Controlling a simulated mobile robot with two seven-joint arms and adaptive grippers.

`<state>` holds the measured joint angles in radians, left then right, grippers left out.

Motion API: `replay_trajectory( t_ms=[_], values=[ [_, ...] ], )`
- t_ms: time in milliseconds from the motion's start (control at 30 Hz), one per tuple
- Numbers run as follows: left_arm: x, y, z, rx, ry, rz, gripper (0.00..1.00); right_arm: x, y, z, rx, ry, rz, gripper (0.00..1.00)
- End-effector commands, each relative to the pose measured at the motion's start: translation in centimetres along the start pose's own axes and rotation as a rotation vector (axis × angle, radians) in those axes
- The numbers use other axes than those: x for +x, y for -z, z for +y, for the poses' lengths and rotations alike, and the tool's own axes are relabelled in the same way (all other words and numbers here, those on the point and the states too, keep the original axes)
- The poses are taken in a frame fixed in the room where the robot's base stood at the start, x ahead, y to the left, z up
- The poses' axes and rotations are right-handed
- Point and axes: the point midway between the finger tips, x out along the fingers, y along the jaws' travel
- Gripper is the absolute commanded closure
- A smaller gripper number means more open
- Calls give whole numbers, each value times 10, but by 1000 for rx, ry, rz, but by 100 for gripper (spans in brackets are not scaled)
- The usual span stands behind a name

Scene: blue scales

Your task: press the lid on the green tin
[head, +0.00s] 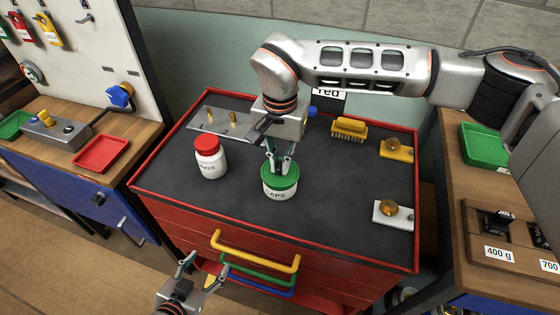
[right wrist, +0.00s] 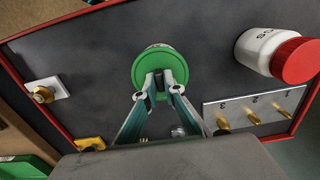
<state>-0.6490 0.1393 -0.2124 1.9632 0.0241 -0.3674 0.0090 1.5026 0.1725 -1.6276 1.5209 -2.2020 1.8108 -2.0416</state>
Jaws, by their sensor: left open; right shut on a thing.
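The green tin (head: 279,194) is a white jar marked "CAPS" standing upright on the dark top of the red cabinet. Its green lid (head: 281,177) sits over the mouth and looks level; I cannot tell whether it is fully down. In the right wrist view the lid (right wrist: 148,62) is seen from above and hides most of the jar. My right gripper (head: 281,163) comes down from above, its fingers close together at the lid's top, shut on it. The fingertips also show in the right wrist view (right wrist: 160,82). My left gripper (head: 203,272) is open and empty, low in front of the cabinet.
A white jar with a red lid (head: 209,157) stands left of the tin. A metal plate with brass pegs (head: 215,120) lies behind. A yellow brush (head: 349,128) and two small blocks with brass knobs (head: 397,150) (head: 392,214) are at the right. The front middle is clear.

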Motion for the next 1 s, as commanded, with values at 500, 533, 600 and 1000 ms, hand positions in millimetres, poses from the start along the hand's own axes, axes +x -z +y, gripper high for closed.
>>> replay_trajectory(
  t_ms=[500, 533, 600, 1000],
  values=[
    [0, -2, 0, 0, -1, -3, 39, 0, 0, 0, 0, 0, 0, 71],
    [0, -2, 0, 0, -1, -3, 39, 0, 0, 0, 0, 0, 0, 71],
    [0, -2, 0, 0, -1, -3, 39, 0, 0, 0, 0, 0, 0, 71],
    [0, -2, 0, 0, 0, -2, 39, 0, 0, 0, 0, 0, 0, 55]
  ],
)
